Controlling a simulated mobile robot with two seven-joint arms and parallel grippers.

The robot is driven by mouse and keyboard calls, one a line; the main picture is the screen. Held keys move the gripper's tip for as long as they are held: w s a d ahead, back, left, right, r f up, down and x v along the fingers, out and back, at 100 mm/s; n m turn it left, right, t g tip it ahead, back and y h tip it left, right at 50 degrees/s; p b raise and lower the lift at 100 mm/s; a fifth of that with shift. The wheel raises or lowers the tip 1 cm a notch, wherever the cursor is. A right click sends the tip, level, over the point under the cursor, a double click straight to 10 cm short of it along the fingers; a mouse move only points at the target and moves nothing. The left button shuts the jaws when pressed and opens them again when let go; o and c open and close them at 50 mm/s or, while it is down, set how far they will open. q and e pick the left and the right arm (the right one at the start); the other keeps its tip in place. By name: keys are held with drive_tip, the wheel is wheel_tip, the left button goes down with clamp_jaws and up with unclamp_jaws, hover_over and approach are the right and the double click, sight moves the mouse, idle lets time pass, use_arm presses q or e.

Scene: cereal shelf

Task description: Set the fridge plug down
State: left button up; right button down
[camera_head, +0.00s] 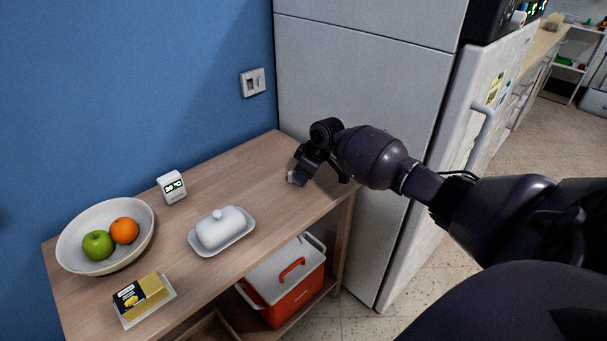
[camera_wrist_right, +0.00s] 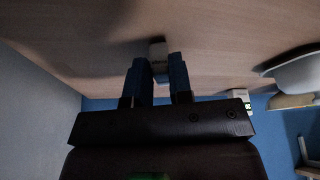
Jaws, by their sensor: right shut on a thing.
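My right gripper (camera_head: 300,177) reaches down over the right end of the wooden table, close to its top. The fridge (camera_head: 365,110) stands right of the table. My left gripper is not in view.
A butter dish (camera_head: 220,229), a small digital clock (camera_head: 172,187), a fruit bowl (camera_head: 75,235) and a butter pack (camera_head: 141,296) stand to the left. A wall socket (camera_head: 253,82) is above the table. A red cooler (camera_head: 290,290) sits below. The table around my gripper is clear.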

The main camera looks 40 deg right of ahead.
drive_tip(key=shift+f, duration=0.1)
drive_tip(key=c, duration=1)
unclamp_jaws()
